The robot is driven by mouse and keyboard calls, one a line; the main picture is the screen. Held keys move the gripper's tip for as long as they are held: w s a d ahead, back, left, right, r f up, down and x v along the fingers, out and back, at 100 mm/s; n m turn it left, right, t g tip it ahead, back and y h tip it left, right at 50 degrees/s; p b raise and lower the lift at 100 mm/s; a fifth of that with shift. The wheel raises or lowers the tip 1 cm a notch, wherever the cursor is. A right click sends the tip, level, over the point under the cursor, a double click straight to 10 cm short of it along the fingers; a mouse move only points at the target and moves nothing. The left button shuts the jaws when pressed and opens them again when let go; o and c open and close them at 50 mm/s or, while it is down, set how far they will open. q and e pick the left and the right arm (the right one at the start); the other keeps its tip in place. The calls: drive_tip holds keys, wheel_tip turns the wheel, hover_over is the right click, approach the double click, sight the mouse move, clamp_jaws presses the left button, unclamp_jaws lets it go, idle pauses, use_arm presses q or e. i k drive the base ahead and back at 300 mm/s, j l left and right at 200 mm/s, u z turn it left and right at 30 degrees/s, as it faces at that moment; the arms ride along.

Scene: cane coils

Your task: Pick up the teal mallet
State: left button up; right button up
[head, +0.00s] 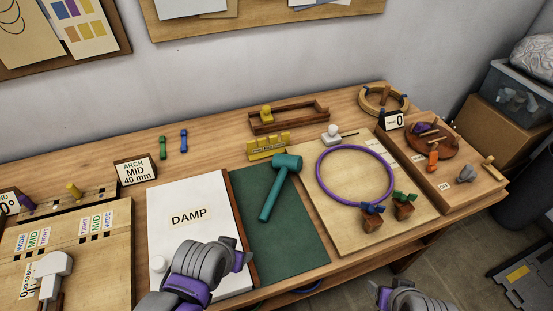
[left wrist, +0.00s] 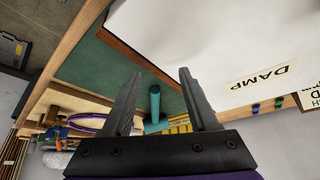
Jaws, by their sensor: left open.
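The teal mallet (head: 279,188) lies on the dark green mat (head: 300,242) in the middle of the bench. Its head is toward the back and its handle points toward the front. My left gripper (head: 246,260) is above the front right corner of the white DAMP board (head: 189,222), to the front left of the mallet and apart from it. In the left wrist view, my left gripper (left wrist: 158,82) is open and empty, with the mallet (left wrist: 154,108) showing beyond and between its fingers. My right arm shows at the bottom right edge of the head view; its fingertips are not clear.
A purple ring (head: 318,172) lies on a pale board right of the mat, with two clamped brown blocks (head: 373,222) at its front. A yellow notched block (head: 267,148) stands behind the mallet. A wooden tray (head: 290,120) sits farther back. The green mat's front is clear.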

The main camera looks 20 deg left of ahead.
sight(282, 161)
drive_tip(key=u, duration=1)
drive_tip(key=k+l+u, duration=0.65)
drive_tip(key=i+l, duration=0.1)
drive_tip(key=l, duration=0.15)
drive_tip(key=i+l, duration=0.1)
drive_tip(key=l, duration=0.15)
